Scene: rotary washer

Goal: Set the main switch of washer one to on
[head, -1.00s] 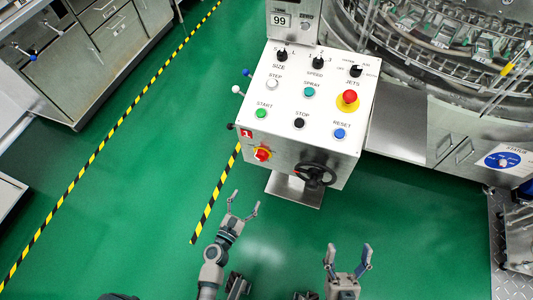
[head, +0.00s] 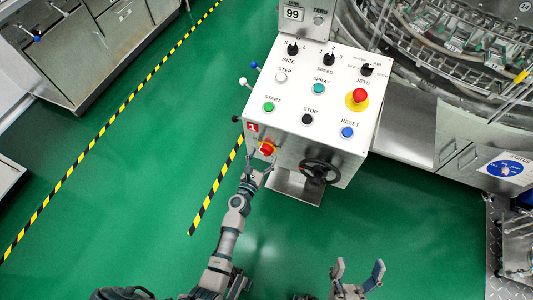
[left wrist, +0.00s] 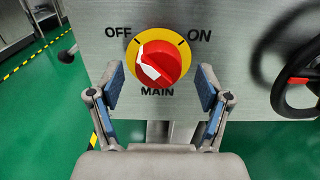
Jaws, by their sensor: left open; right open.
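The main switch (left wrist: 158,63) is a red rotary knob on a yellow disc on the front face of the washer's control box (head: 310,95). It also shows in the head view (head: 266,149). In the left wrist view, OFF is printed at its upper left, ON at its upper right and MAIN below. The knob's white mark points to the left, toward the OFF side. My left gripper (left wrist: 160,88) is open, its blue-padded fingers on either side of the knob and a little below it, apart from it. My right gripper (head: 358,272) is open and empty at the bottom of the head view.
A black handwheel (head: 320,172) sits right of the switch on the same face. Buttons, including a red emergency stop (head: 359,96), cover the sloped top panel. Small ball-ended levers (head: 243,82) stick out at the box's left side.

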